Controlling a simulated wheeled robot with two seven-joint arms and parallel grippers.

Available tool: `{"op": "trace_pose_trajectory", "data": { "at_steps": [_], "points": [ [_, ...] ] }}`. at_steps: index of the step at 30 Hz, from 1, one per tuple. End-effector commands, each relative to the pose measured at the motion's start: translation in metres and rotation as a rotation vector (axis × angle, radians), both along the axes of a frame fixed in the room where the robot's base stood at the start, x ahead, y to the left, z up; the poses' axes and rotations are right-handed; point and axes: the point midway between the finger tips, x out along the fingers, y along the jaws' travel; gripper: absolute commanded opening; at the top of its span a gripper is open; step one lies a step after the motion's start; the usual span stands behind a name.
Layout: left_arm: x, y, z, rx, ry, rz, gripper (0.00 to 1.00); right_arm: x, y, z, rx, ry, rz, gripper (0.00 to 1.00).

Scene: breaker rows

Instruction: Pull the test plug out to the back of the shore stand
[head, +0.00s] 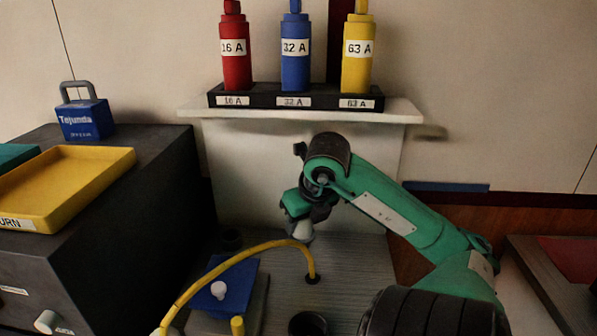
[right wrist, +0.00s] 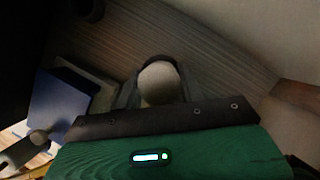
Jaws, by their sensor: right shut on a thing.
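My right gripper (head: 300,212) points down above the grey ribbed surface, in the middle of the head view. It is shut on a pale round-ended piece (head: 302,231), which looks like the test plug. In the right wrist view this piece (right wrist: 160,84) sits between the two dark fingers. Its lower end is hard to make out. A yellow cable (head: 215,268) arches just below the gripper and runs down to a dark round socket (head: 312,280). I cannot tell whether the cable touches the held piece. My left gripper is not in view.
Dark round openings (head: 308,323) lie in the ribbed surface. Red, blue and yellow cylinders (head: 295,60) stand on the back shelf. A dark cabinet (head: 150,180) with a yellow tray (head: 70,180) fills the left.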

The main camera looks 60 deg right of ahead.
Motion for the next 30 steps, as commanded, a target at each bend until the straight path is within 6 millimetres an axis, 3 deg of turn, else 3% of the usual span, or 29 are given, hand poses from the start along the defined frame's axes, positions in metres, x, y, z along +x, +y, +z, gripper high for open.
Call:
{"op": "trace_pose_trajectory", "data": {
  "at_steps": [18,30],
  "points": [
    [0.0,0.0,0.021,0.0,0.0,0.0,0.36,0.001,0.0,0.033,-0.001,-0.001,0.0,0.12],
    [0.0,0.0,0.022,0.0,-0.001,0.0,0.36,0.0,0.0,0.035,0.0,-0.001,0.002,0.12]
  ]
}}
